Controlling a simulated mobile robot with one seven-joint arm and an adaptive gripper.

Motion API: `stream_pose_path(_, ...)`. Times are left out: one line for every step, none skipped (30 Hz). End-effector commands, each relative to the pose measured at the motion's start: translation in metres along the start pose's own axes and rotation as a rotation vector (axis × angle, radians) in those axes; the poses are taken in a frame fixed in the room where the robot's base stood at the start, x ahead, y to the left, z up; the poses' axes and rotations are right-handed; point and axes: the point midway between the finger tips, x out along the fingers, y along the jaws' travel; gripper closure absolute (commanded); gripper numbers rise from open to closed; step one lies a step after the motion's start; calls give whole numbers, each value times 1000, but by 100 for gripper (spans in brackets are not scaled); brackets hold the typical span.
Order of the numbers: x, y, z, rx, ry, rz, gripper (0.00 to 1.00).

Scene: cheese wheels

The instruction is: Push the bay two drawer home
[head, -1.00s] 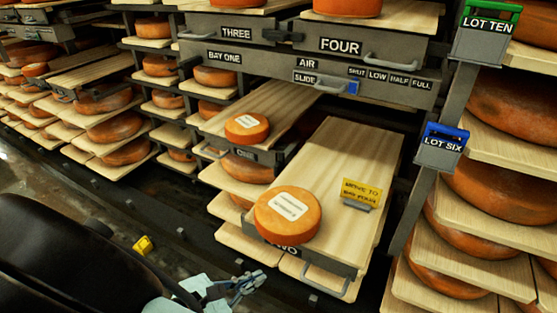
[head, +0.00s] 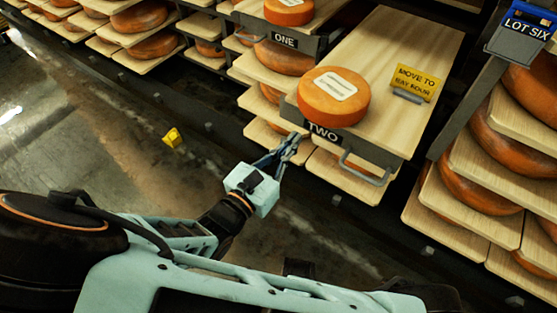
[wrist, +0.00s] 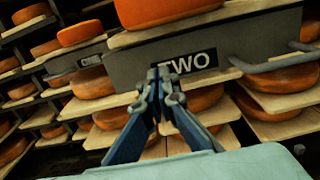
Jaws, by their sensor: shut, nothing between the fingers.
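The bay two drawer (head: 390,52) is pulled out, a wooden board with a grey front labelled TWO (head: 322,132) and a grey bar handle (head: 364,170). An orange cheese wheel (head: 333,98) with a white label sits near its front edge. A yellow sign reading MOVE TO BAY FOUR (head: 414,82) stands on its board. My gripper (head: 292,140) is shut and empty, just in front of the drawer front, left of the handle. In the wrist view the fingertips (wrist: 161,75) overlap the lower edge of the TWO label (wrist: 187,63); I cannot tell whether they touch it.
A rack post with a blue LOT SIX tag (head: 524,28) stands at the right. A yellow object (head: 172,138) lies on the floor. Open floor lies left of my gripper.

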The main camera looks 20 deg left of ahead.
Motion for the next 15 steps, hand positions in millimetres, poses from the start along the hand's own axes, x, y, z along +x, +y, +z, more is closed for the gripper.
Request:
stream_pose_path(11,-2,-3,-1,-2,-4,100)
stream_pose_path(16,-2,-4,0,-1,-4,100)
stream_pose_path(23,-1,-4,0,-2,-4,100)
stream_pose_path(27,-1,-4,0,-1,-4,100)
stream_pose_path(31,-1,-4,0,0,-3,100)
stream_pose_path(35,-1,-3,0,0,-2,100)
stream_pose_path(38,-1,-3,0,0,-2,100)
stream_pose_path(41,-1,-2,0,-1,-2,100)
stream_pose_path(43,0,-2,0,0,-1,100)
stream_pose_path(45,0,-2,0,1,-1,100)
stream_pose_path(46,-1,-2,0,1,-1,100)
stream_pose_path(48,-1,-1,0,1,-1,100)
stream_pose_path(48,-1,-1,0,1,-1,100)
stream_pose_path(49,-1,0,0,1,-1,100)
stream_pose_path(49,-1,0,0,1,-1,100)
